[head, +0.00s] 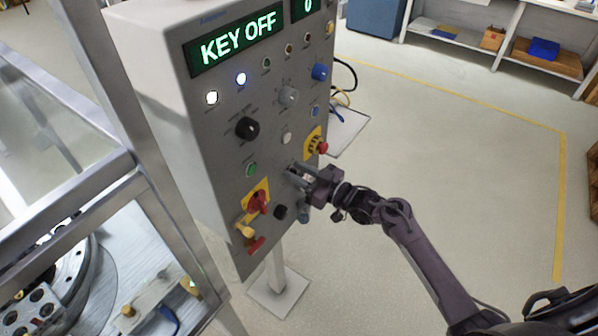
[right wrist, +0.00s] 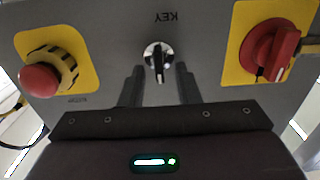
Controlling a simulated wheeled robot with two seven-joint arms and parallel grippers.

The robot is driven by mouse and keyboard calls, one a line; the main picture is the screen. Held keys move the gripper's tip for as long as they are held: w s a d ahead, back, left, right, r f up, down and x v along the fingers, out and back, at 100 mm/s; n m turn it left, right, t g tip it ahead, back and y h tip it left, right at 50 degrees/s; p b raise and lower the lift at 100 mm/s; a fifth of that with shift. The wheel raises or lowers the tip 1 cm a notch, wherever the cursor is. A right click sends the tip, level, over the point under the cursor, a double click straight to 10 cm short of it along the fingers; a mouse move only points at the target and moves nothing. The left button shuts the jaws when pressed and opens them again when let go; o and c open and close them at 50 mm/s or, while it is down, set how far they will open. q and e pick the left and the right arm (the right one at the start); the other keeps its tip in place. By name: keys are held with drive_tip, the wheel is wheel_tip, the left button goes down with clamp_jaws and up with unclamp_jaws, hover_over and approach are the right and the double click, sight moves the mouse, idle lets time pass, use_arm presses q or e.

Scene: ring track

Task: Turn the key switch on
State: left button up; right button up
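The key switch (right wrist: 158,60) is on the grey control panel (head: 228,133), under an upside-down KEY label in the right wrist view. It has a round silver collar and a dark key whose grip lies upright in that view. The panel's display (head: 238,39) reads KEY OFF. My right gripper (head: 297,176) is at the panel's lower right part and hides most of the key switch in the head view. In the right wrist view its two dark fingers (right wrist: 159,72) are apart, one on each side of the key, with a gap to it. My left gripper is not in view.
A red emergency button (head: 321,147) on a yellow plate and a red rotary switch (head: 260,201) on another flank the key switch. Knobs and lamps cover the panel above. A metal-framed machine (head: 122,163) stands at left. The floor at right is clear.

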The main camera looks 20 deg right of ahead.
clamp_jaws()
drive_tip(key=shift+m, duration=0.3)
drive_tip(key=m, duration=0.2)
drive_tip(key=m+p, duration=0.2)
drive_tip(key=m, duration=0.1)
drive_tip(key=shift+w+d+m, duration=0.2)
drive_tip(key=shift+d+m, duration=0.1)
drive_tip(key=m+p, duration=0.1)
drive_tip(key=m, duration=0.2)
drive_tip(key=shift+w+d+f, duration=0.1)
drive_tip(key=shift+f, duration=0.05)
drive_tip(key=shift+f+m+p, duration=0.2)
drive_tip(key=shift+m+p, duration=0.4)
drive_tip(key=shift+m, duration=0.7)
